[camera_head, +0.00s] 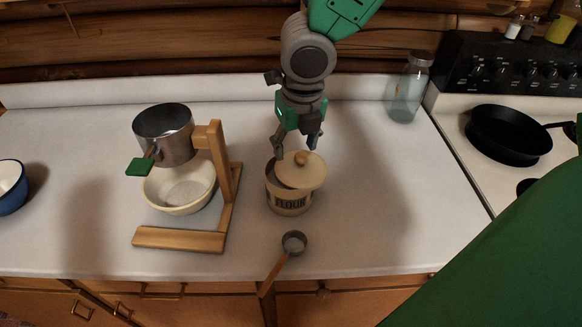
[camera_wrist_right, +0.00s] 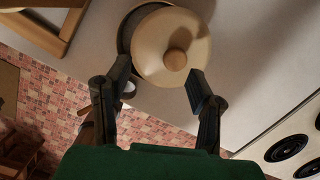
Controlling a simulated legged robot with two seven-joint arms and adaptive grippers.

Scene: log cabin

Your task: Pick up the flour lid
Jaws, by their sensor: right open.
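The flour lid (camera_head: 303,171) is a round cream disc with a wooden knob. It sits off-centre to the right on the flour canister (camera_head: 289,203), leaving part of the opening uncovered at the left. My right gripper (camera_head: 296,147) is open and empty, pointing down just behind and above the lid's knob. In the right wrist view the lid (camera_wrist_right: 172,45) lies beyond my spread fingers (camera_wrist_right: 161,68), with its knob between them and nearer the right finger. I cannot tell whether either finger touches the lid. My left gripper is not in view.
A wooden stand (camera_head: 227,185) holds a metal sifter above a cream bowl (camera_head: 180,209) at left. A measuring scoop (camera_head: 293,243) lies in front of the canister. The counter right of the canister is clear.

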